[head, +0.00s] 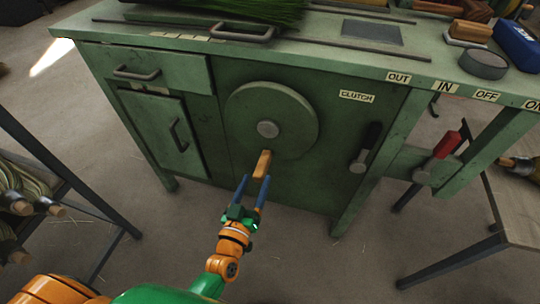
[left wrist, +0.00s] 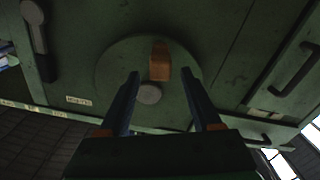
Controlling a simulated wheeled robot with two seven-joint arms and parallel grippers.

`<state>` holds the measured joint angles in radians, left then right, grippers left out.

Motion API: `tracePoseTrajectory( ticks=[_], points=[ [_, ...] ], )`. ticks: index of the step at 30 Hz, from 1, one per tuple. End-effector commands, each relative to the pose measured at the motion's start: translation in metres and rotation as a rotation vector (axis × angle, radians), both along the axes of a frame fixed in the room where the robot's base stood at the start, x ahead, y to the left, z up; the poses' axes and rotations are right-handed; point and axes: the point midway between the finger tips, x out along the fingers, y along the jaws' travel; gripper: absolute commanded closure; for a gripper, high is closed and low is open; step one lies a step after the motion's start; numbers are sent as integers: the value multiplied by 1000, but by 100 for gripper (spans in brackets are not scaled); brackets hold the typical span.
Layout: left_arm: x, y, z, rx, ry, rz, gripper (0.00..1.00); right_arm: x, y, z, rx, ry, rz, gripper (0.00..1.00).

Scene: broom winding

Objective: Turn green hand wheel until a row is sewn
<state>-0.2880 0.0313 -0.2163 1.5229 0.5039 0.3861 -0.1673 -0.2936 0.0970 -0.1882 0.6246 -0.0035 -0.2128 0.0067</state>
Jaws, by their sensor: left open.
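The green hand wheel (head: 295,108) is a round disc on the front of the green cabinet, with a grey hub (head: 268,129). Its wooden handle (head: 262,165) sticks out near the lower rim, towards me. In the left wrist view, the wheel (left wrist: 115,68) and handle (left wrist: 160,62) show ahead. My left gripper (head: 256,179) is open, its two blue fingers pointing at the handle. In the left wrist view, the handle shows between the fingertips (left wrist: 161,74). I cannot tell whether they touch it. My right gripper is not in view.
A clutch lever (head: 366,147) hangs right of the wheel, and a red-handled lever (head: 436,156) stands further right. The green bench top (head: 330,28) carries bristles (head: 225,8), a dark round tin (head: 484,64) and a blue box (head: 517,45). A rack stands at left. The floor before the cabinet is clear.

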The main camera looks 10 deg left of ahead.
Motion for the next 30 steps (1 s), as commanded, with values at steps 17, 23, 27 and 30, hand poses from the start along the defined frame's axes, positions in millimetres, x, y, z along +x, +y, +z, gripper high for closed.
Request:
tracePoseTrajectory(
  ticks=[17,23,27,30],
  points=[
    [69,2,0,153,-6,0,35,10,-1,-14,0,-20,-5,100],
    [71,2,1,152,-4,-1,35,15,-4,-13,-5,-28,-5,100],
    [71,2,1,151,-4,-1,62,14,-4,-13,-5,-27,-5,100],
    [71,2,1,151,-4,-1,89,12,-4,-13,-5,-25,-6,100]
  ],
)
